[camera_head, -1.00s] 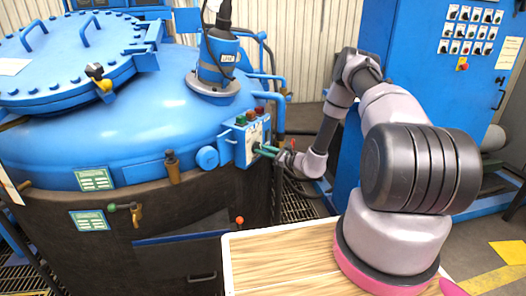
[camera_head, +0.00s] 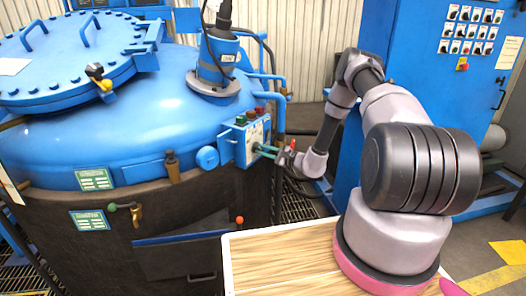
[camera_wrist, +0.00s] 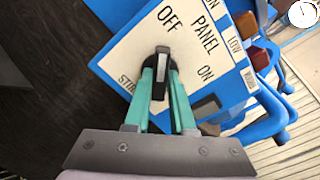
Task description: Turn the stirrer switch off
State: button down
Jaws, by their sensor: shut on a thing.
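The stirrer switch is a black knob (camera_wrist: 161,58) on a white label plate (camera_wrist: 130,58), seen in the wrist view. One end of the knob points up the picture toward the word OFF; the word ON is to its right. The stirrer label is partly hidden by a finger. My gripper (camera_wrist: 160,76) has its teal fingers closed on both sides of the knob. In the head view my gripper (camera_head: 262,149) reaches from the right to the face of the small blue control box (camera_head: 240,150), and hides the knob there.
Green and red buttons (camera_head: 250,115) sit on top of the control box. Blue pipes (camera_head: 280,90) run close to its right. The blue furnace vessel (camera_head: 130,135) is behind and left. A tall blue cabinet (camera_head: 425,70) stands at right; a wooden-topped surface (camera_head: 285,258) lies in front.

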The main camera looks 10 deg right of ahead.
jog(key=shift+d+f, duration=0.1)
jog(key=shift+f, duration=0.05)
jog(key=c, duration=0.8)
grip_release()
jog(key=shift+o, duration=0.2)
jog(key=shift+s, duration=0.1)
jog(key=v, duration=1)
jog(key=shift+s+d, duration=0.2)
jog(key=shift+d, duration=0.05)
